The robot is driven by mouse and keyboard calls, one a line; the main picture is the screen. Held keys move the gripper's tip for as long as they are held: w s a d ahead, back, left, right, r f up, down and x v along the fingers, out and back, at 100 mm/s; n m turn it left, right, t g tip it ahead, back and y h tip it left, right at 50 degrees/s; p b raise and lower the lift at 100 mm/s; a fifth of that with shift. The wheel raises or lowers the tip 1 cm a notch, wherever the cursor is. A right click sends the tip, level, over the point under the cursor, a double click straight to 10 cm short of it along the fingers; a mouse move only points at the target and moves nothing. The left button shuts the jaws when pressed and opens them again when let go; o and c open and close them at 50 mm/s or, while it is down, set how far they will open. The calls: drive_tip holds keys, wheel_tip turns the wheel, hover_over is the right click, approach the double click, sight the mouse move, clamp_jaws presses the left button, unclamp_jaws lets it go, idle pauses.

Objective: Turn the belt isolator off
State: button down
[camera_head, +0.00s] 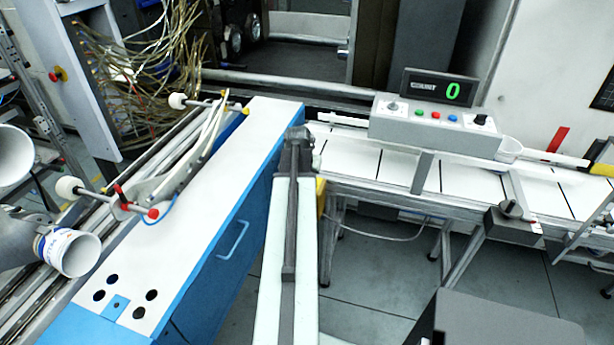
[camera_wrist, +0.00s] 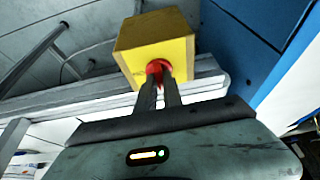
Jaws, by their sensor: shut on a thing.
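The belt isolator is a yellow box (camera_wrist: 155,45) with a red knob (camera_wrist: 155,67) on its near face, at the top middle of the wrist view. My gripper (camera_wrist: 159,84) is shut on the red knob, with its two dark fingers close together at either side of it. The fingers hide much of the knob, so I cannot tell which way it points. In the head view a yellow sliver of the isolator (camera_head: 321,196) shows at the right edge of my arm; the knob and fingertips are hidden there.
A white-topped blue cabinet (camera_head: 240,160) stands left of my arm. A conveyor (camera_head: 400,172) runs to the right behind it, with a grey control box (camera_head: 430,125) and a display (camera_head: 440,88) reading a green 0. Open floor (camera_head: 365,270) lies right of my arm.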

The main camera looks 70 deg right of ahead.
drive_tip(key=c, duration=1.5)
unclamp_jaws()
drive_tip(key=p+v, duration=0.7)
drive_tip(key=shift+a+r, duration=0.15)
drive_tip(key=shift+r, duration=0.25)
drive_tip(key=shift+s, duration=0.1)
